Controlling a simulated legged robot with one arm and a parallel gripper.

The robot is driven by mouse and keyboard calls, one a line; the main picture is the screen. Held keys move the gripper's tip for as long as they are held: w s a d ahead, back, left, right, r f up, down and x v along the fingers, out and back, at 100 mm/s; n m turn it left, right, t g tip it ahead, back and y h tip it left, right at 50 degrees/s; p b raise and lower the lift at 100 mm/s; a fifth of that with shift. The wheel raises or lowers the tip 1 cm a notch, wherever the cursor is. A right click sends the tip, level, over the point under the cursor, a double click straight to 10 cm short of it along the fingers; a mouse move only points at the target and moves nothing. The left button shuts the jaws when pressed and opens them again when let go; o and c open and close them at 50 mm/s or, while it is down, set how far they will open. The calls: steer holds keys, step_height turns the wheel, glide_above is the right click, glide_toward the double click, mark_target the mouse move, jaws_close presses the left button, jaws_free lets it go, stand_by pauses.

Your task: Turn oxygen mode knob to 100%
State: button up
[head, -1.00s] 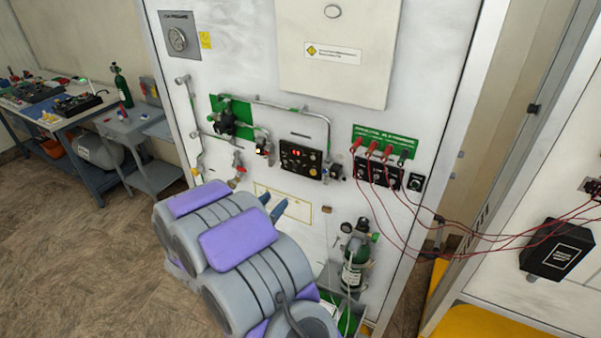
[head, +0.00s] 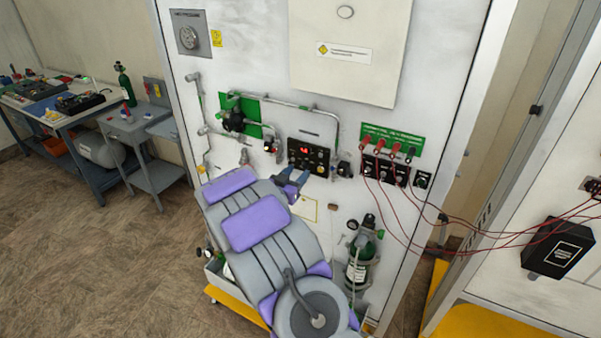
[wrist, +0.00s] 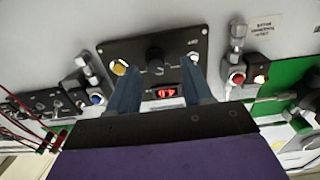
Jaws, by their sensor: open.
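A black control panel (head: 309,157) with a lit red display is on the white trainer wall in the head view. It also shows upside down in the wrist view (wrist: 178,46), with a dark knob (wrist: 155,60), a yellow knob (wrist: 120,67) and the red display (wrist: 166,92). I cannot read which knob is the oxygen mode knob. My gripper (head: 291,181) is open, its blue fingers pointing at the lower part of the panel. In the wrist view my gripper (wrist: 158,70) has one finger on each side of the dark knob; contact is not clear.
Pipes and a green plate (head: 240,112) lie left of the panel. Red cables (head: 392,190) hang from the jacks at right. A green cylinder (head: 360,262) stands below. A black knob or valve (head: 344,169) is just right of the panel.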

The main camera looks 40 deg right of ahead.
mark_target(304, 170)
steer(key=d, duration=0.3)
steer(key=shift+w+f, duration=0.15)
steer(key=shift+w, duration=0.05)
steer(key=shift+s, duration=0.15)
steer(key=shift+c, duration=0.6)
steer(key=shift+w+a, duration=0.25)
steer(key=shift+c, duration=1.4)
steer(key=shift+a, duration=0.2)
steer(key=c, duration=0.3)
jaws_close()
